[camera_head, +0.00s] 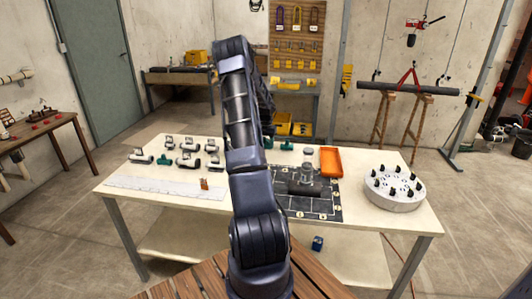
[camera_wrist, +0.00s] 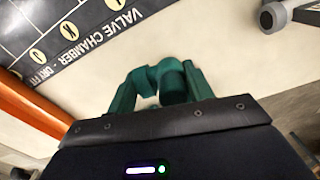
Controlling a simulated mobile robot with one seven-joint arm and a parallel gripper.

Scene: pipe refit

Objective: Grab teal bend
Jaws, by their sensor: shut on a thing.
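The teal bend (camera_wrist: 173,84) shows in the wrist view at the middle, just beyond the dark edge of my gripper housing. My gripper (camera_wrist: 160,83) is shut on it, with a teal-looking piece on each side of the bend. The lower part of the bend is hidden behind the housing. Pale table surface shows behind it; I cannot tell whether the bend touches the table. In the head view my arm hides the gripper and the held bend. Other small teal fittings (camera_head: 163,159) stand on the worktable there.
The worktable (camera_head: 405,211) holds several grey fittings (camera_head: 187,160), a black marked mat (camera_head: 325,207), an orange tray (camera_head: 330,162) and a round white stand (camera_head: 394,198) with black pegs. In the wrist view a grey fitting (camera_wrist: 272,16) lies at upper right. The mat's edge is at upper left.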

